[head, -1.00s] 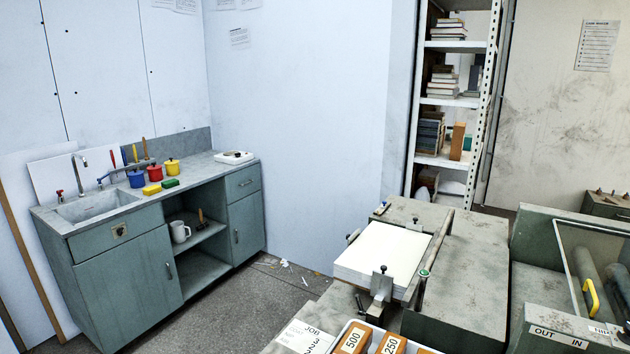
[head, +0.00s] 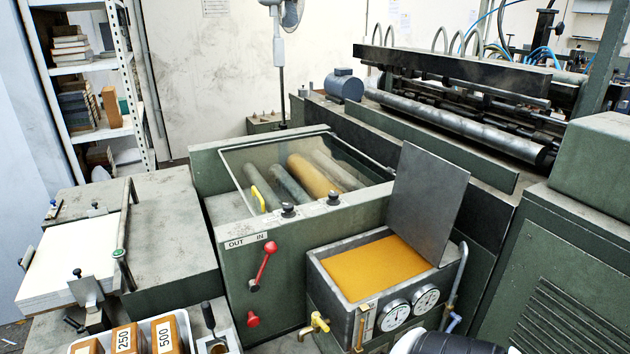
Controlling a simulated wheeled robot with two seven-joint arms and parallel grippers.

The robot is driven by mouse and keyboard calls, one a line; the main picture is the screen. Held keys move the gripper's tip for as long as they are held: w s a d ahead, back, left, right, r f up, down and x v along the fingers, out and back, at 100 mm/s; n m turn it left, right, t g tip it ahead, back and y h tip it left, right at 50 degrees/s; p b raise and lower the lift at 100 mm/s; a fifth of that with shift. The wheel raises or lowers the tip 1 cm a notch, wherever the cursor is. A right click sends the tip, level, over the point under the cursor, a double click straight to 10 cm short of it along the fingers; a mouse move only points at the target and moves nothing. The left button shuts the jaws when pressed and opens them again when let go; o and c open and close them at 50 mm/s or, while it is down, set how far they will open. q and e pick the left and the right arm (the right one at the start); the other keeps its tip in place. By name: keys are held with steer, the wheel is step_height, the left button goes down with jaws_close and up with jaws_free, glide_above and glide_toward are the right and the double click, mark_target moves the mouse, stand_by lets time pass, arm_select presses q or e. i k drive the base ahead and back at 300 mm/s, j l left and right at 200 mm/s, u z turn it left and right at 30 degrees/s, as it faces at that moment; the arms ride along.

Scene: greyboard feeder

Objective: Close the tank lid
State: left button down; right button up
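The tank (head: 330,305) is a grey metal box at the lower right of the head view, filled with orange-yellow liquid (head: 375,267). Its lid (head: 428,205) is a flat dark grey plate standing raised at the tank's right rear side, leaning slightly, so the top is open. Two round gauges (head: 410,308) and a brass tap (head: 318,324) are on the tank's front. A white and black rounded part, probably of my arm, shows at the bottom edge in front of the tank. Neither gripper can be made out.
A green machine with a glass cover (head: 300,165) over rollers stands behind and left of the tank. A red lever (head: 263,262) sticks out from its front. A green cabinet (head: 570,270) stands close on the right. A curved pipe (head: 458,285) runs up the tank's right side.

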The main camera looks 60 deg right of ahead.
mark_target(427, 195)
steer(key=z, duration=2.3)
